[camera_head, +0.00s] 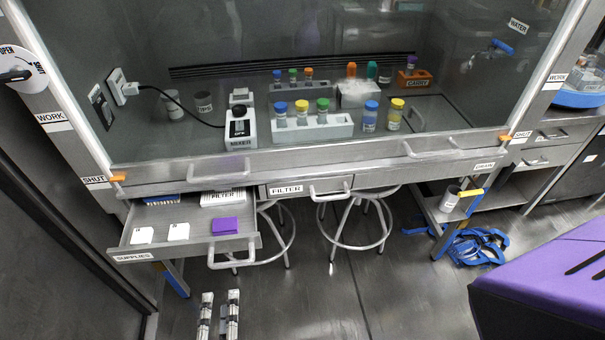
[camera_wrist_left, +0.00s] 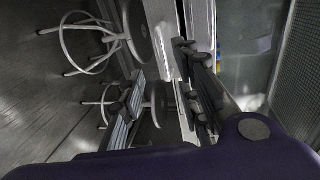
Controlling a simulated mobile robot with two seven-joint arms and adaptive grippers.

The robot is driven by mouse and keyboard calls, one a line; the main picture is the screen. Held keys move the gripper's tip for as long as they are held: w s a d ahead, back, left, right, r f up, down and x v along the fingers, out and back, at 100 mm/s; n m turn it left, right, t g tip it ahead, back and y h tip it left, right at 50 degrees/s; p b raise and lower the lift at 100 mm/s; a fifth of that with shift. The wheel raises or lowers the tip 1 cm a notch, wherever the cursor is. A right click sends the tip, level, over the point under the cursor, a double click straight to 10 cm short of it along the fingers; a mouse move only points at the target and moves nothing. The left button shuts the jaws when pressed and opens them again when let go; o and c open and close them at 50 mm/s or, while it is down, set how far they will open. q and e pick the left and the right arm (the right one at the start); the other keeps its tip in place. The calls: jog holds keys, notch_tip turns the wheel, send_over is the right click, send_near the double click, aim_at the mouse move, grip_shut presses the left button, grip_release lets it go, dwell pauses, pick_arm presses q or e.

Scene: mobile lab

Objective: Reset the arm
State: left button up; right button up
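My left gripper (camera_head: 220,294) shows at the bottom of the head view, below the open drawer and over the floor. Its two fingers stand apart with nothing between them. In the left wrist view, the same gripper (camera_wrist_left: 162,90) has its dark fingers apart and empty, with a stool and metal furniture beyond. My right gripper is not in view. A purple part at the lower right of the head view looks like my own arm.
The SUPPLIES drawer (camera_head: 187,240) is pulled out and holds white pieces and a purple piece (camera_head: 225,226). Stools (camera_head: 355,218) stand under the fume hood. Its glass front stands before racks of vials (camera_head: 312,128). Blue coils (camera_head: 475,248) lie on the floor at right.

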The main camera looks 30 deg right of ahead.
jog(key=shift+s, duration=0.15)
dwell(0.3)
